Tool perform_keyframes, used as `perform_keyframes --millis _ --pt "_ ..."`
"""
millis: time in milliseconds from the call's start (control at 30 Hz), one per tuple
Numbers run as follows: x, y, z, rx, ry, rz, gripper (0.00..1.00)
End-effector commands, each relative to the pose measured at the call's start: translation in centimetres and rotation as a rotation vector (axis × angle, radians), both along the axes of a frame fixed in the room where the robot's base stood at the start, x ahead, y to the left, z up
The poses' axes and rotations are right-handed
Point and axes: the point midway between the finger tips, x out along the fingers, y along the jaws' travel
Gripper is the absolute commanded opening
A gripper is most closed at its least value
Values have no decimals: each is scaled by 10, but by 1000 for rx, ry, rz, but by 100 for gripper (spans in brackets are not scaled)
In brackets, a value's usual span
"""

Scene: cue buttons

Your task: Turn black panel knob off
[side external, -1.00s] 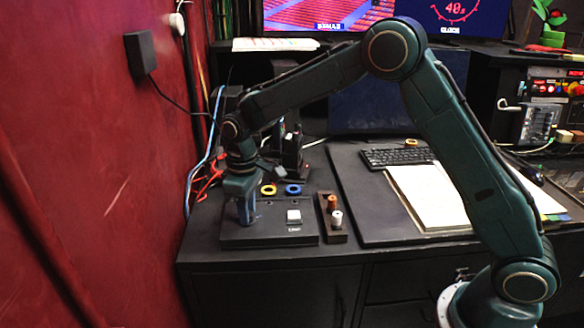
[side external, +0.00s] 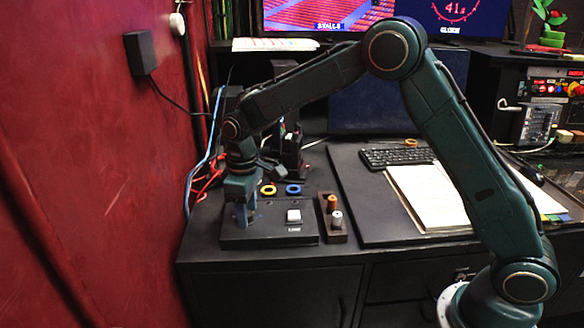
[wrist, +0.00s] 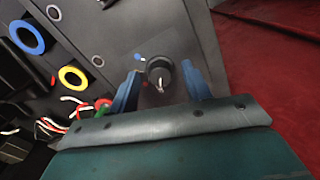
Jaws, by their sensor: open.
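The black panel (side external: 268,228) lies on the dark desk at the left in the side external view. Its black knob (wrist: 159,72) shows in the wrist view, with a light pointer mark on its face. A blue dot and a red dot are beside the knob. My gripper (wrist: 160,82) is open, with one blue finger on each side of the knob. I cannot tell whether the fingers touch it. In the side external view my gripper (side external: 243,218) points down over the panel's left part and hides the knob.
The red wall (side external: 90,180) is close on the left.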

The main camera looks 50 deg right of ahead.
Motion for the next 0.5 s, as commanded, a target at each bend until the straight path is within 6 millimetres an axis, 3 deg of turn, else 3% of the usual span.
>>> perform_keyframes --millis 267,500 --pt "1 0 19 1 -4 0 48" --pt "1 0 55 1 -5 0 48"
